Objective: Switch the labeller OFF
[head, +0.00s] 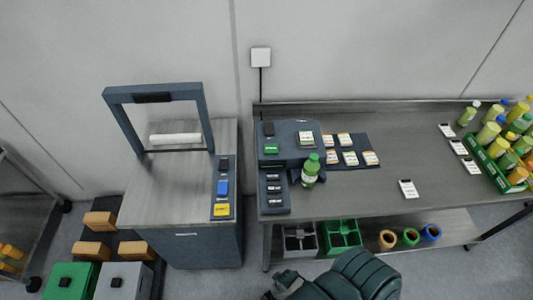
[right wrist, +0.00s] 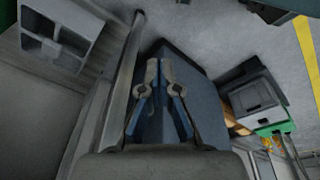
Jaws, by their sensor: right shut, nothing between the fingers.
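A blue-grey machine (head: 292,135) sits at the left end of the bench. It has a dark switch, a green button (head: 271,149), a small white display and a strip of several dark switches (head: 274,190). A green-capped bottle (head: 310,172) stands upright against its front. I cannot read any label that marks the labeller or its switch state. My right gripper (head: 283,281) is low in front of the bench, apart from the machine. In the right wrist view its fingers (right wrist: 161,88) are shut and empty, with a blue-grey cabinet beyond. My left gripper is not in view.
Left of the bench stands a cabinet (head: 200,243) with an arch frame, white roller and panel with blue and yellow buttons. Label cards (head: 350,158) lie beside the machine; a green crate (head: 488,158) of bottles is far right. Bins and rings fill the lower shelf.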

